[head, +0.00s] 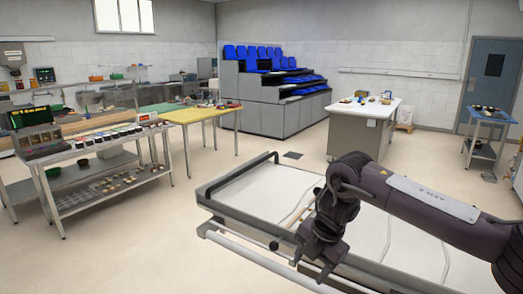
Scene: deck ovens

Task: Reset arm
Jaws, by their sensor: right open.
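My right arm comes in from the right edge of the head view and reaches left, bending down at the wrist. My right gripper (322,268) points downward at its end, over the near side of a low white-topped loader (262,190) with a metal frame. The gripper is open and holds nothing that I can see. Whether its fingers touch the loader's frame I cannot tell. My left gripper is not in view.
A metal shelf cart (125,165) with rows of small items stands at left, beside a yellow-topped table (203,114). Blue seats (262,55) rise on grey tiers behind. A white-topped counter (366,110) and a small blue table (486,115) stand farther right. Floor is clear at lower left.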

